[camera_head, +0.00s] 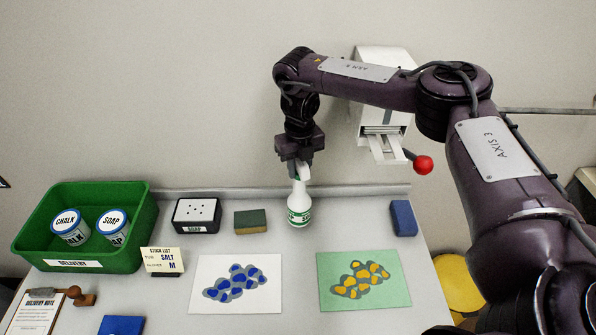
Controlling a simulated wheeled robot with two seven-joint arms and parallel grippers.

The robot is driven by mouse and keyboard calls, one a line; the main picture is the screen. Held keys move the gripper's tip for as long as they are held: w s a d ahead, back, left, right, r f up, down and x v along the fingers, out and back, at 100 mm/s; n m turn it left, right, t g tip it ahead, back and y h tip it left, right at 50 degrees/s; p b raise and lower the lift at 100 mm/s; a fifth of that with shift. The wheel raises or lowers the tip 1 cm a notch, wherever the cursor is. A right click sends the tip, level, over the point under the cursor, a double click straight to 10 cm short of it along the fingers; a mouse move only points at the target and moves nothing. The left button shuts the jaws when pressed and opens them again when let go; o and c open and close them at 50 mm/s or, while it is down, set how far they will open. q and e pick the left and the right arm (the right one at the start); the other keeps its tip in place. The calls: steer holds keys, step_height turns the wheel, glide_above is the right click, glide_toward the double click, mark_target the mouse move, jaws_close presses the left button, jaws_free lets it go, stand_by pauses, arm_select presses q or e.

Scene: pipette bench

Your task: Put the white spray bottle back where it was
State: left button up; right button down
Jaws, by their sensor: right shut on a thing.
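The white spray bottle (299,206), with a green and white label, stands upright at the back middle of the bench, between the green sponge and the blue block. My right gripper (300,165) comes down from above and is shut on the bottle's top. The gripper hides most of the spray head. The bottle's base appears at the bench surface, but I cannot tell whether it touches. My left gripper is not in view.
A green delivery crate (143,216) with two tins is at left. A black-and-white soap box (196,214), a green sponge (251,221) and a blue block (403,217) line the back. White (210,299) and green (400,297) sheets lie in front. A dispenser (385,75) hangs behind.

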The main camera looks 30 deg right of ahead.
mark_target(298, 190)
step_height(298, 190, down, 2)
steer(key=shift+w+f, duration=0.15)
steer(key=shift+f, duration=0.2)
steer(key=c, duration=1.1)
jaws_free()
